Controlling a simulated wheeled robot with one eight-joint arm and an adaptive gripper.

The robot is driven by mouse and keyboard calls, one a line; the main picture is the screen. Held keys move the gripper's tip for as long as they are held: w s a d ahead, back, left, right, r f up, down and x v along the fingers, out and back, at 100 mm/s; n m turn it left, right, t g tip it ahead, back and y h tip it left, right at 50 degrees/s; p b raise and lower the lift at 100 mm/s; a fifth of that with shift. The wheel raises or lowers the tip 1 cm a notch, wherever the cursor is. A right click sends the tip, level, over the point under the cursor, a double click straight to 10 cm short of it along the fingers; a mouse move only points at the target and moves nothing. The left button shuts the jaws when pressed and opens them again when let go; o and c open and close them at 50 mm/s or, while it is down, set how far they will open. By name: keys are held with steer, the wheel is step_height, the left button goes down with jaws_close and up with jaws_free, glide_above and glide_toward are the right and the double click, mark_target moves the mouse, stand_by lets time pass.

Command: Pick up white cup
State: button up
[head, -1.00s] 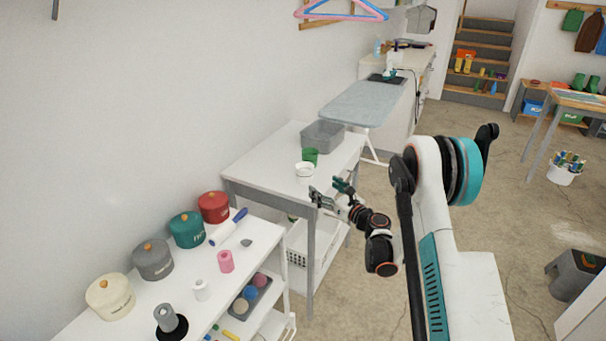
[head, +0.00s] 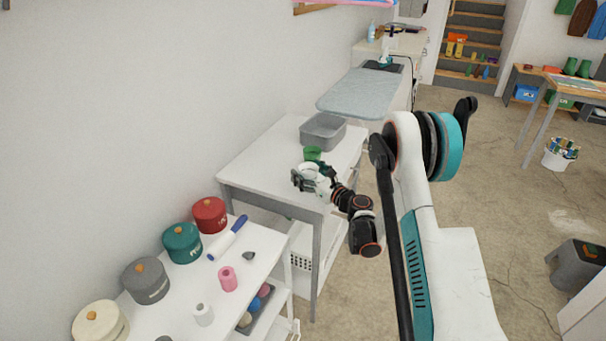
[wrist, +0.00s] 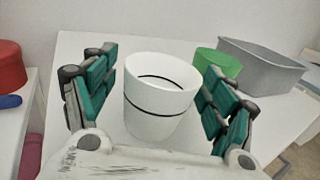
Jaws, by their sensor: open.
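The white cup (wrist: 160,98) stands upright on the white table (head: 262,160). It has a dark band around its outside and a dark line inside. In the wrist view it sits between the two teal-padded fingers of my gripper (wrist: 156,100), which is open. Gaps show between the cup and the fingers, narrower on the right. In the head view my gripper (head: 311,180) is over the table's near right part, and the cup (head: 309,168) shows partly behind the fingers.
A green cup (head: 312,154) stands just behind the white cup. A grey bin (head: 323,131) is further back on the table. A shelf in front holds several lidded pots, including a red one (head: 209,215). The table's left part is clear.

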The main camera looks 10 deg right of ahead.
steer(key=shift+s+r, duration=0.15)
steer(key=c, duration=1)
steer(key=shift+o, duration=0.2)
